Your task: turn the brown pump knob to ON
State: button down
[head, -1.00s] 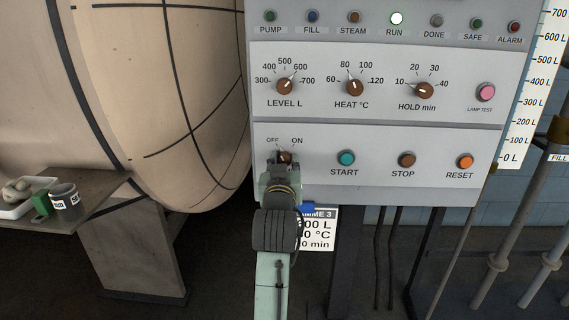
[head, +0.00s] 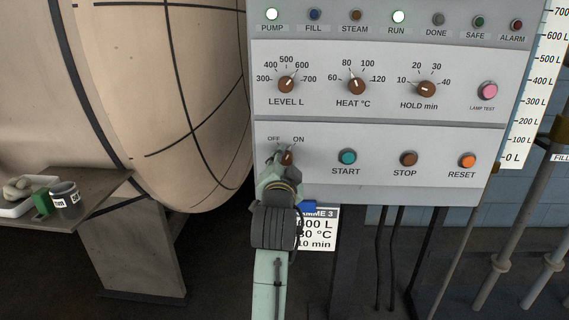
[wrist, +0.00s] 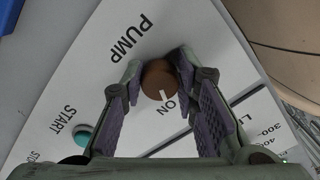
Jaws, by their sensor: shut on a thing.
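The brown pump knob (head: 287,157) sits at the left of the panel's lower strip, below the OFF and ON labels. It also shows in the wrist view (wrist: 157,80), where its white pointer mark lines up toward the word ON. My gripper (head: 283,160) is at the knob and hides part of it in the head view. In the wrist view my gripper (wrist: 160,82) has one finger on each side of the knob, shut on it. The PUMP lamp (head: 272,15) is lit bright white-green.
The START (head: 348,156), STOP (head: 405,158) and RESET (head: 467,160) buttons stand to the right of the knob. The LEVEL knob (head: 286,84) is above. A hanging card (head: 322,228) is partly behind my arm.

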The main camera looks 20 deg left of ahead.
jog(key=shift+m, duration=0.8)
jog(key=c, duration=1.2)
grip_release()
jog(key=shift+c, duration=0.2)
jog(key=v, duration=0.7)
jog(key=shift+s, duration=0.3)
jog(key=shift+r, duration=0.15)
